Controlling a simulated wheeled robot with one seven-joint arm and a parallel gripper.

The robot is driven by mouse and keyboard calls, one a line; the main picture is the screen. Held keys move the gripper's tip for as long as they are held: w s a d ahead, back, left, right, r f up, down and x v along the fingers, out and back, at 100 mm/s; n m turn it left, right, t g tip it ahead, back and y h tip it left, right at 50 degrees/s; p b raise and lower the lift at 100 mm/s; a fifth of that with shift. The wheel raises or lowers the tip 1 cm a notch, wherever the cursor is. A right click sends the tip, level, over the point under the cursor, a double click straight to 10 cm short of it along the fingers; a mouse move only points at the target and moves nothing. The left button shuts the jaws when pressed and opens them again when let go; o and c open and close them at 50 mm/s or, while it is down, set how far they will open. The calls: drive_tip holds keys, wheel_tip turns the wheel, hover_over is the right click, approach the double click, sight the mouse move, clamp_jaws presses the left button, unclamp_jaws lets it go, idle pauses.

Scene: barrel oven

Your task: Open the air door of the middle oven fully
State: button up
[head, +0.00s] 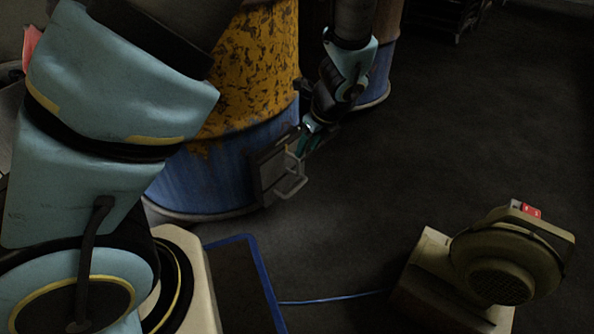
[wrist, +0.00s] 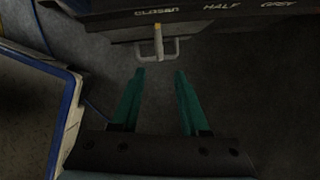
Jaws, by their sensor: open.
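The middle oven is a barrel (head: 245,70) with a rusty yellow upper part and a blue lower part. Its air door (head: 268,178) is a grey plate low on the side, with a pale bar handle (head: 292,187). In the head view my gripper (head: 303,145) is beside the door.
Another barrel (head: 380,75) stands behind my forearm. A beige blower (head: 500,265) with a red switch stands on the floor at right, with a blue cable (head: 335,298) running left. A blue-edged dark panel (head: 240,285) lies at the front. The dark floor between is clear.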

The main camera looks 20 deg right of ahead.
sight(298, 172)
drive_tip(key=b+x, duration=0.5)
drive_tip(key=x, duration=0.5)
drive_tip(key=shift+c, duration=0.2)
clamp_jaws()
idle(1.1)
